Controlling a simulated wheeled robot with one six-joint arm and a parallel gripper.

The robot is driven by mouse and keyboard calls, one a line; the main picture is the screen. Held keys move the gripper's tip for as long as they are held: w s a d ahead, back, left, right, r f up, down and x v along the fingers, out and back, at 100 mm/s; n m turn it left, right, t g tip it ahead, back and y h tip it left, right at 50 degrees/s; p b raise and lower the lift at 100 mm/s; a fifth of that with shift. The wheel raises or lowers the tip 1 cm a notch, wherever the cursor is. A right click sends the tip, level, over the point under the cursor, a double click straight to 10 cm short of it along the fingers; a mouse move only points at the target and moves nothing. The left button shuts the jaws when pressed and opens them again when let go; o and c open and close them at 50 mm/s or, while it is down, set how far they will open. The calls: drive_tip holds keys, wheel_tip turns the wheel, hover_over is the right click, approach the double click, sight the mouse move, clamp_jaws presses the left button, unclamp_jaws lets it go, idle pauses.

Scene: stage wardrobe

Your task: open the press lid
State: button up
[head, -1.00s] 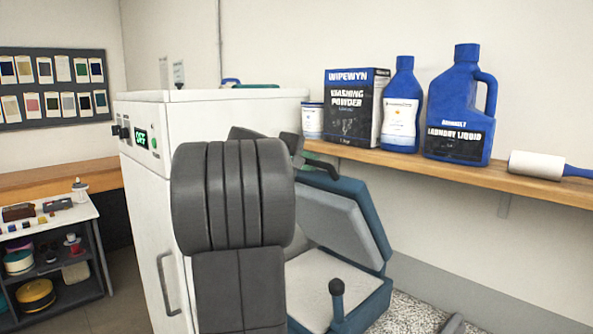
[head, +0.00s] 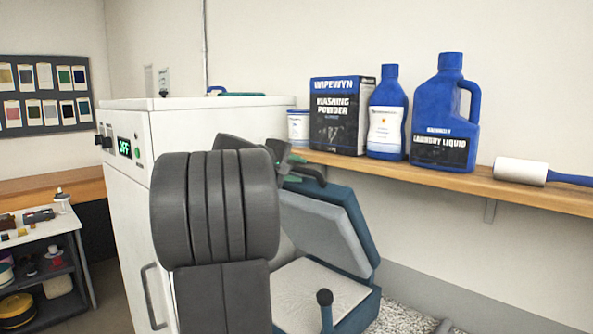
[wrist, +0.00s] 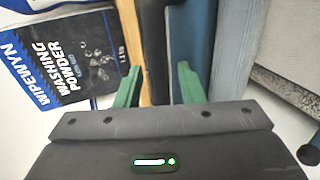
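The press stands on the right of the white machine in the head view. Its lid (head: 335,222), grey-padded with a blue-teal shell, is raised at a slant above the pale pressing bed (head: 318,290). My gripper (head: 312,172) is at the lid's upper edge, partly hidden behind my arm. In the wrist view, the green fingers of my gripper (wrist: 158,75) are spread apart. A dark bar (wrist: 155,35) and the blue lid shell (wrist: 190,35) show between and beyond them. I cannot tell whether the fingers touch the lid.
A wooden shelf (head: 500,187) runs along the wall just behind the lid. It holds a washing powder box (head: 337,115), blue bottles (head: 445,110) and a lint roller (head: 520,171). The white machine (head: 125,200) stands close on the left. A dark knob (head: 324,297) rises in front of the bed.

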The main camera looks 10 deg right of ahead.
drive_tip(key=b+v, duration=0.2)
drive_tip(key=v, duration=1.1)
drive_tip(key=shift+s+b, duration=0.2)
drive_tip(key=shift+b, duration=0.1)
drive_tip(key=shift+a+r, duration=0.1)
drive_tip(key=shift+a, duration=0.05)
drive_tip(key=p+x, duration=0.3)
drive_tip(key=x, duration=1.1)
drive_tip(key=shift+w, duration=0.1)
drive_tip(key=shift+a, duration=0.15)
drive_tip(key=shift+s, duration=0.25)
